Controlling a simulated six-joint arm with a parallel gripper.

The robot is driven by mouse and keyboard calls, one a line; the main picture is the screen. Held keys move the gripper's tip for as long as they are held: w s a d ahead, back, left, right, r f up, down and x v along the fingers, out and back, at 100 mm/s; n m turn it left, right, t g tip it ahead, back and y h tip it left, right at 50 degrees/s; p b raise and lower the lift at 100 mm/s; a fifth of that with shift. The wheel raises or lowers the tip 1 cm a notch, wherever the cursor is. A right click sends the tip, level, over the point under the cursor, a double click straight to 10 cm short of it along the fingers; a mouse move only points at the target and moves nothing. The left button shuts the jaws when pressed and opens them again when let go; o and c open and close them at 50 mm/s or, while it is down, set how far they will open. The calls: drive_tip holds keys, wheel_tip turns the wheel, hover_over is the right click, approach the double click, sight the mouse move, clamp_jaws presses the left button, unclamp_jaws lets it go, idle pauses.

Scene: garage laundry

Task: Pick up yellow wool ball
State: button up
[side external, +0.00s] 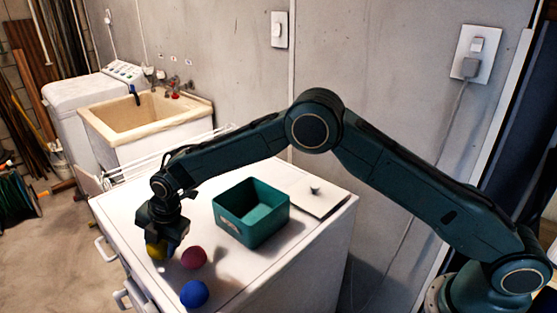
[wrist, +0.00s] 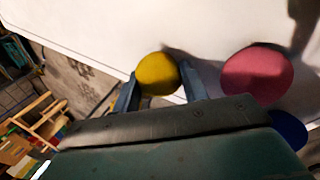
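The yellow wool ball (wrist: 157,74) sits between the two fingers of my gripper (wrist: 160,82) in the wrist view, with a finger close on each side. I cannot tell whether both fingers press on it. In the side external view my gripper (side external: 160,240) points down at the front left of the white top, and the yellow ball (side external: 156,251) shows partly behind it. I cannot tell whether the ball rests on the top.
A red ball (side external: 194,257) lies just right of my gripper, and a blue ball (side external: 194,293) lies nearer the front. A green open box (side external: 226,222) stands behind them. The white top's (side external: 115,210) left edge is close to my gripper. A white rack (side external: 150,162) is at the back.

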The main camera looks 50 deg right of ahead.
sight(161, 242)
drive_tip(key=shift+c, duration=0.8)
drive_tip(key=shift+r, duration=0.15)
wheel_tip(161, 242, up, 20)
drive_tip(key=shift+d, duration=0.1)
idle(0.6)
drive_tip(key=s+d+m+g+h, duration=0.1)
drive_tip(key=s+d+m, duration=0.4)
drive_tip(key=d+m, duration=0.6)
drive_tip(key=s+d+m+g+h, duration=0.1)
drive_tip(key=s+d+m+h, duration=0.3)
drive_tip(key=d+m, duration=0.6)
drive_tip(key=shift+s+d+r+m+g+h, duration=0.3)
drive_tip(key=shift+s+d+m+g, duration=0.15)
drive_tip(key=shift+s, duration=0.15)
